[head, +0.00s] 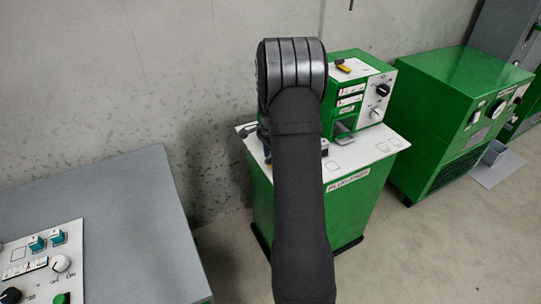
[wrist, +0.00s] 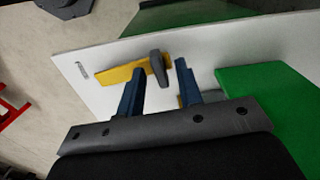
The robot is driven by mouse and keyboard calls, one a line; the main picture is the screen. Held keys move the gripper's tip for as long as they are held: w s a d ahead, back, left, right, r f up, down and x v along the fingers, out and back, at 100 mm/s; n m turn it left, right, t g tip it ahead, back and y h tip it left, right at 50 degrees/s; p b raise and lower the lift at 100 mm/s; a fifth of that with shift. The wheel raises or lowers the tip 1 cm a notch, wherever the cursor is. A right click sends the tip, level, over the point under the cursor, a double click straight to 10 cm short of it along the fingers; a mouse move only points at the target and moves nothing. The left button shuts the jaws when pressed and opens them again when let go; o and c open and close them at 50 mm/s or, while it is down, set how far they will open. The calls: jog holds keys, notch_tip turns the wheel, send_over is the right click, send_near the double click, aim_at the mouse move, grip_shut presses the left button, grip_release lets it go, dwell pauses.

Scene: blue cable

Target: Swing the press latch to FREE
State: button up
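In the wrist view a dark grey latch lever (wrist: 158,66) stands over a yellow strip (wrist: 122,76) on a white panel (wrist: 225,50). My gripper (wrist: 160,69) has two blue fingers, apart. The lever's end shows between the fingertips, with a gap visible on each side. I cannot tell its depth relative to the tips. In the head view my arm hides this lever and most of the gripper. No FREE marking is readable.
A green block (wrist: 265,105) rises right of the fingers in the wrist view. In the head view a green cabinet (head: 345,55) stands on the white-topped pedestal, with another yellow-and-dark piece (head: 342,66) on top. A grey table (head: 110,195) is at left.

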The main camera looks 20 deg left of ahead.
jog(key=shift+f, duration=0.1)
grip_shut()
jog(key=shift+m, duration=0.6)
grip_release()
